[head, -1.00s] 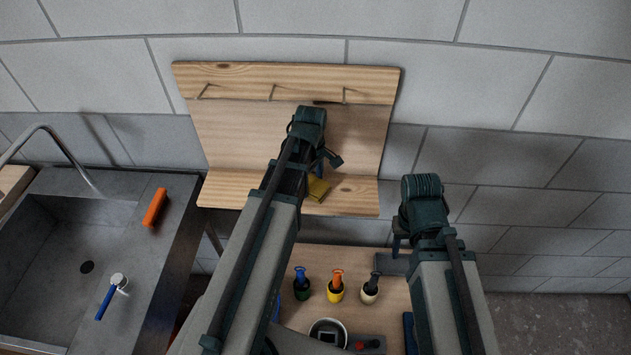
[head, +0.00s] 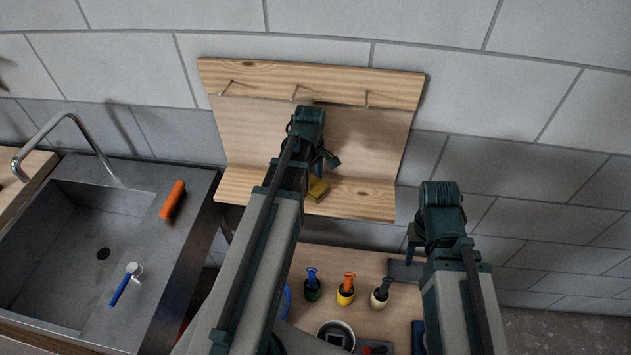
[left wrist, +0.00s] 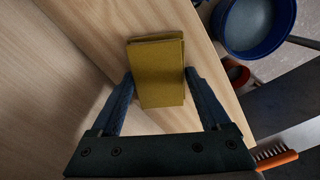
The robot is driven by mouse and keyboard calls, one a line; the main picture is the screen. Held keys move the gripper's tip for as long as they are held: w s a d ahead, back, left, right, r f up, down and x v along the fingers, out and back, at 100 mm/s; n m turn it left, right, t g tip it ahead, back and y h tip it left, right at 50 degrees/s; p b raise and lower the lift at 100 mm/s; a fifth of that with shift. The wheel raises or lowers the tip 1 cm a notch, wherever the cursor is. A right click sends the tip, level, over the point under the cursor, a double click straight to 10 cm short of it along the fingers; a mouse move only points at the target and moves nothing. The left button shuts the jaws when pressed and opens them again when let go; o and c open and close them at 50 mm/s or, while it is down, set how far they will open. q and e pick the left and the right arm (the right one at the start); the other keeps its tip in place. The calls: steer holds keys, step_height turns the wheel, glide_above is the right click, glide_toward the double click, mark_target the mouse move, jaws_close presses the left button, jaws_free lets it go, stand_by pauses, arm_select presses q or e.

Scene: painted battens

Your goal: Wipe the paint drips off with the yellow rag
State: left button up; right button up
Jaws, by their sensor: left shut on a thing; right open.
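The yellow rag (left wrist: 157,75) is a folded pad between the fingers of my left gripper (left wrist: 155,88) in the left wrist view. My left gripper is shut on it. In the head view the rag (head: 318,189) shows just below my left gripper (head: 321,172), over the ledge (head: 250,188) of the wooden board. Whether it touches the wood is unclear. The board's upright panel (head: 245,130) rises behind, partly hidden by my left arm. I cannot make out paint drips for certain. My right gripper (head: 408,245) is open and empty, right of the board.
Below the board, a table (head: 345,262) holds small pots with blue, orange and black tops (head: 345,290), and a round tin (head: 336,335).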

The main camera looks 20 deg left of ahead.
arm_select(q)
steer(key=shift+s+a, duration=0.2)
steer(key=shift+a, duration=0.3)
steer(key=shift+s+a, duration=0.15)
steer(key=shift+a, duration=0.3)
steer(key=shift+s+a, duration=0.2)
steer(key=shift+a, duration=0.65)
steer(key=shift+s+a, duration=0.2)
steer(key=shift+a, duration=0.65)
steer(key=shift+s+a+f, duration=0.1)
steer(key=shift+s+a, duration=0.15)
steer(key=shift+a, duration=0.55)
steer(key=shift+s+a, duration=0.25)
steer(key=shift+a, duration=0.5)
steer(key=shift+s+a, duration=0.25)
steer(key=shift+a, duration=0.65)
steer(key=shift+s+a, duration=0.2)
steer(key=shift+a, duration=0.65)
step_height(320, 180, up, 6)
steer(key=p, duration=0.6)
steer(key=shift+d, duration=0.1)
